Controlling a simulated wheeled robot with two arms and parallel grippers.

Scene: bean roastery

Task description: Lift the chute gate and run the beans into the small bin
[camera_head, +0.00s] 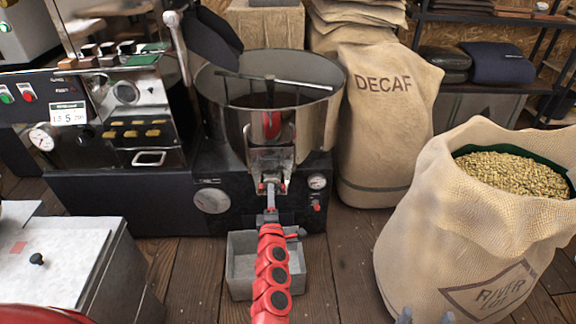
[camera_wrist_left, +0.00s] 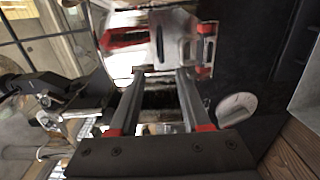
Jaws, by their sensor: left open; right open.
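The metal chute (camera_head: 270,158) with its gate stands at the front of the round cooling drum (camera_head: 318,98). It also shows in the left wrist view (camera_wrist_left: 176,42), just beyond my fingertips. My left gripper (camera_head: 270,188) is open at the chute's lower end; the wrist view shows its two fingers (camera_wrist_left: 162,74) apart. I cannot tell whether they touch the gate. The small grey bin (camera_head: 240,274) is on the floor below the chute, partly hidden by my red left arm; its visible inside looks empty. My right gripper (camera_head: 426,316) is open at the bottom edge, before the River sack.
A large sack of pale beans (camera_head: 440,210) fills the right side. A DECAF sack (camera_head: 385,130) stands behind the drum's right side. A roaster control panel (camera_head: 125,100) is at left, with a grey metal box (camera_head: 60,255) in front. Wooden floor is clear right of the bin.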

